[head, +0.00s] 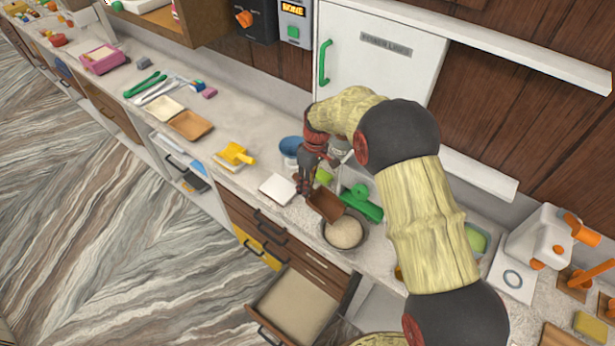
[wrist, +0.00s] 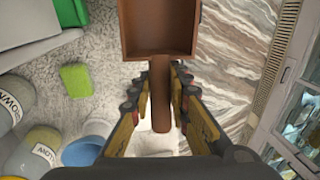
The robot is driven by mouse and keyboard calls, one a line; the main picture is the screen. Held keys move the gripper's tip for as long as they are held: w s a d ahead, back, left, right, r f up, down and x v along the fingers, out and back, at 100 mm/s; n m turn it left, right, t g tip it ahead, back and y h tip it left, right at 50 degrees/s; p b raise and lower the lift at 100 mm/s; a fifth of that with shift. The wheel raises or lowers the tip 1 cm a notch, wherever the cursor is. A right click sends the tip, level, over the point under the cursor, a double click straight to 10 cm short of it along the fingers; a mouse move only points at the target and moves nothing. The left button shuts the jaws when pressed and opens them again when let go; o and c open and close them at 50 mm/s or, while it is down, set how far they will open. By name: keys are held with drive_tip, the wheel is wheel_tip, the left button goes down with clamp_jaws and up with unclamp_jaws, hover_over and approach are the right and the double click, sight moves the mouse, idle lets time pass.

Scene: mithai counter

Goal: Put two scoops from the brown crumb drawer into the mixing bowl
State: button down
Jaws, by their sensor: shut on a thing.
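My gripper (head: 306,186) is shut on the handle of a brown scoop (head: 326,205). In the wrist view, the handle lies between the fingers (wrist: 161,92), and the square scoop pan (wrist: 160,35) looks empty. In the head view, the scoop is at the back left rim of the dark mixing bowl (head: 326,240) and appears tilted; I cannot tell whether it touches. The bowl holds pale, grainy material (head: 345,232). An open drawer (head: 262,318) below the counter is filled with beige crumbs (head: 297,305).
A green object (head: 362,204) is right behind the bowl. A white square (head: 277,189) and a blue bowl (head: 291,146) are to the left. Labelled jars (wrist: 33,150) and a green block (wrist: 75,80) show in the wrist view.

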drive_tip(key=shift+w+f, duration=0.1)
drive_tip(key=shift+f, duration=0.2)
drive_tip(key=shift+r, duration=0.15)
drive_tip(key=shift+r+p, duration=1)
drive_tip(key=shift+r, duration=0.9)
drive_tip(key=shift+f, duration=0.1)
